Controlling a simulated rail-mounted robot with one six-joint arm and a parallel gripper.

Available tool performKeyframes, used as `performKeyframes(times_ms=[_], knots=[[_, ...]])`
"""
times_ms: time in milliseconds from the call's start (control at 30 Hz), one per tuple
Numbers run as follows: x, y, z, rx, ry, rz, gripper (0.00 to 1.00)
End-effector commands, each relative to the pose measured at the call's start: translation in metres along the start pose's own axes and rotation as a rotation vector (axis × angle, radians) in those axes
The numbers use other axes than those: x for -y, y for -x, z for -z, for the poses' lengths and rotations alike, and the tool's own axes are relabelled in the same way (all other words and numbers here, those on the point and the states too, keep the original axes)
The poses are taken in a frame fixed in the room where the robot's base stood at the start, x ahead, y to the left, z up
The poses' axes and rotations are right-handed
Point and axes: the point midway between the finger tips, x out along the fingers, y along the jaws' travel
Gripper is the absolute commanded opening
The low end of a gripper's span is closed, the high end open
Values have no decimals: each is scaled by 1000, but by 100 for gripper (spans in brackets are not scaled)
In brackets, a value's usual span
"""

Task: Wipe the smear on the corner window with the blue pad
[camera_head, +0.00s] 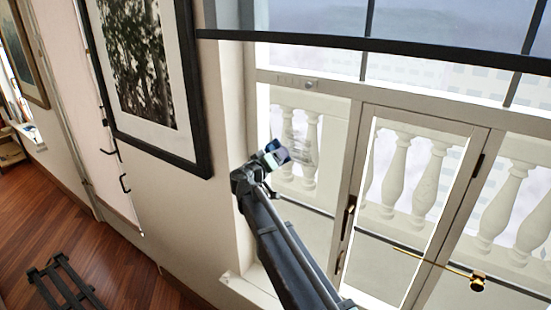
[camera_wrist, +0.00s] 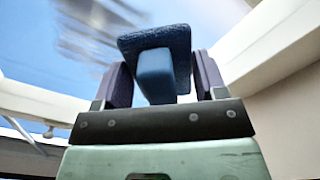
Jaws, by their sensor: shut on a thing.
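The blue pad (camera_wrist: 155,42) has a flat dark blue face on a lighter blue block. My gripper (camera_wrist: 163,78) is shut on that block, one purple finger on each side. In the head view my gripper (camera_head: 270,158) and the pad (camera_head: 277,147) are in front of the left window pane, near the wall. A pale, streaky smear (camera_head: 303,140) is on the glass just right of the pad. The smear (camera_wrist: 92,28) shows upper left of the pad in the wrist view. I cannot tell whether the pad touches the glass.
A framed picture (camera_head: 150,75) hangs on the wall to the left. A dark-edged blind (camera_head: 420,48) covers the upper window. A glazed door (camera_head: 345,205) with a handle stands right of the pane. A gold rod fixture (camera_head: 477,281) is at lower right.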

Motion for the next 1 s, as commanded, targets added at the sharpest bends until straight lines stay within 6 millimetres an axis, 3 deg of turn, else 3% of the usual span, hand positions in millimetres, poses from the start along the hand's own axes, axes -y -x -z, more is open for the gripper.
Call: performKeyframes(times_ms=[1000], knots=[[0,-19,0,0,0,0,46]])
